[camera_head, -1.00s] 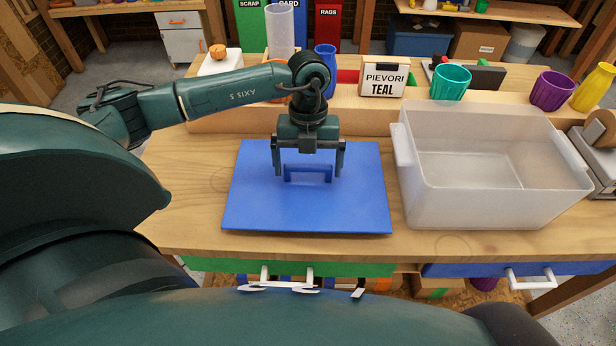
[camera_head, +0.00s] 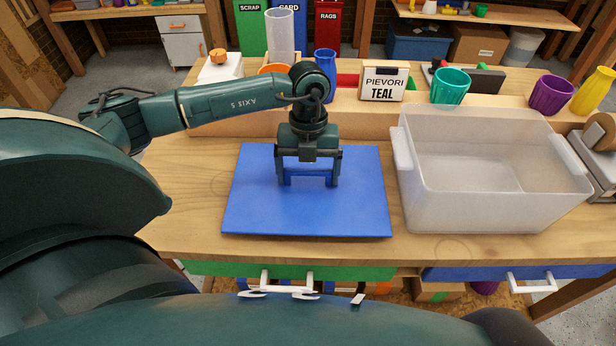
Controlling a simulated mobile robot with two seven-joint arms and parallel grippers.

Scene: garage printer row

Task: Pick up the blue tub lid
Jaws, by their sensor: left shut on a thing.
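The blue tub lid (camera_head: 265,212) is a flat square panel with a raised bar handle in its middle. It lies on the wooden workbench (camera_head: 185,215), left of the clear tub. My left gripper (camera_head: 308,182) points down over the lid's middle. Its two fingers are shut on the ends of the handle, which shows between them. I cannot tell any gap between the lid and the bench. My right gripper is not in view.
The open, empty translucent tub (camera_head: 470,205) stands close to the lid's right edge. Behind, a wooden ledge (camera_head: 225,122) holds a "PIEVORI TEAL" box (camera_head: 384,80), a teal cup (camera_head: 450,86), a purple cup (camera_head: 551,95) and a blue vase (camera_head: 325,68). Bare bench lies left of the lid.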

